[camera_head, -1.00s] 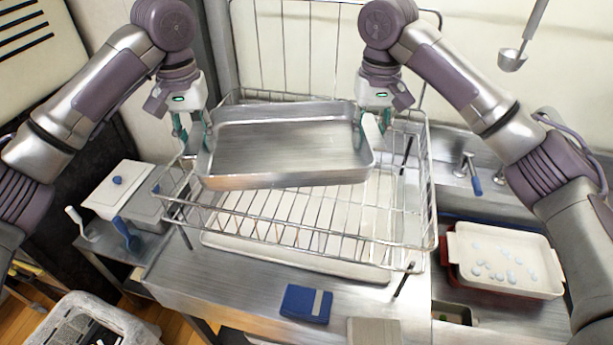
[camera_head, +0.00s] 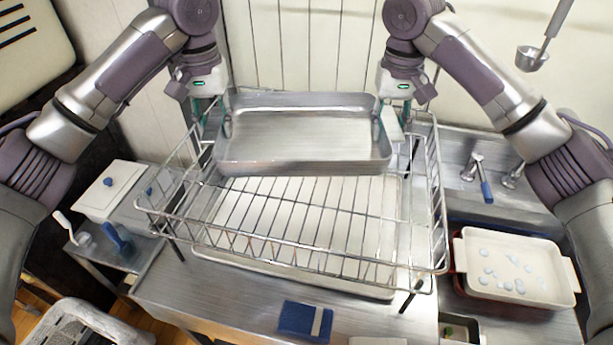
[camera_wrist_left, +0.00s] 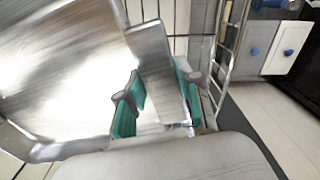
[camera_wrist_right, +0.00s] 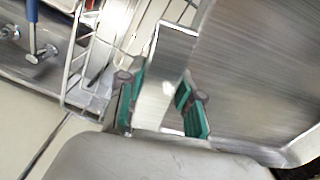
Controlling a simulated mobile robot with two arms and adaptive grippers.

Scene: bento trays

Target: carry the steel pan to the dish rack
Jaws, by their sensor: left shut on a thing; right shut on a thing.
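The steel pan (camera_head: 305,162) is a shallow rectangular tray, held roughly level at the back part of the wire dish rack (camera_head: 290,248), within the rack's outline. I cannot tell whether it touches the rack floor. My left gripper (camera_head: 222,122) is shut on the pan's left end; in the left wrist view its green fingers (camera_wrist_left: 155,105) straddle a flat steel handle. My right gripper (camera_head: 384,122) is shut on the right end; in the right wrist view its fingers (camera_wrist_right: 160,100) straddle the other handle (camera_wrist_right: 165,75). The pan's interior is empty.
A white lidded box (camera_head: 98,203) and a blue brush (camera_head: 118,238) are at the left.

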